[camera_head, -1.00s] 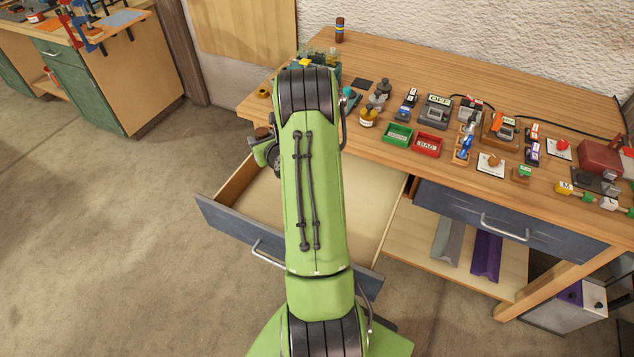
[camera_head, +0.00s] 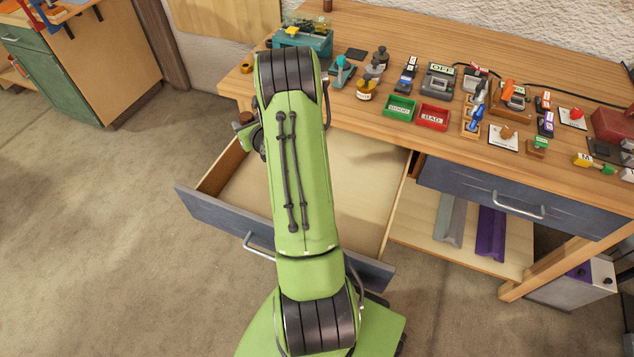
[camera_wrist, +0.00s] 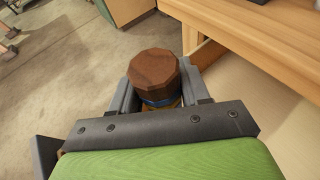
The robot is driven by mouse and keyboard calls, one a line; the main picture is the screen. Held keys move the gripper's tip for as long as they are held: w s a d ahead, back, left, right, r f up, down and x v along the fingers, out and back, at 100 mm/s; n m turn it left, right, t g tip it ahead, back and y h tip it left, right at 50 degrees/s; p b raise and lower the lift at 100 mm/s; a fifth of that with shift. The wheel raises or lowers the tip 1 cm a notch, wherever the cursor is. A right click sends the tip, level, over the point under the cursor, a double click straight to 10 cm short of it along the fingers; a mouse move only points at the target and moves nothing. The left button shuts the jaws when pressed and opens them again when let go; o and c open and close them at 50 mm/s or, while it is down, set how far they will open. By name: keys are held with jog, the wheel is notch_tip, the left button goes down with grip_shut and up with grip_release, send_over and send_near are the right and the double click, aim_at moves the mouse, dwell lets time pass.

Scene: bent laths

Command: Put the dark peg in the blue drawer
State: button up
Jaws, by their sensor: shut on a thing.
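The dark peg, with a brown faceted top (camera_wrist: 154,68) and a blue band below it, is held upright between the fingers of my gripper (camera_wrist: 158,92) in the wrist view. Its lower part is hidden. In the head view the peg's brown top (camera_head: 246,117) shows just left of my green arm, by the back left corner of the open drawer. The drawer with a blue-grey front (camera_head: 215,218) is pulled out from under the bench. Its pale floor (camera_head: 362,185) looks empty where it shows; my arm hides the middle.
The bench top (camera_head: 400,155) holds a teal box (camera_head: 312,42), a green tray (camera_head: 399,108), a red tray (camera_head: 433,116) and several small devices. A second blue-grey drawer (camera_head: 470,195) is shut at the right. A shelf below holds grey and purple channels.

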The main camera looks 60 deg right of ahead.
notch_tip(320, 180, down, 13)
jog(key=b, duration=0.6)
jog(key=shift+r, duration=0.15)
jog(key=o, duration=1.1)
jog(key=shift+r, duration=0.25)
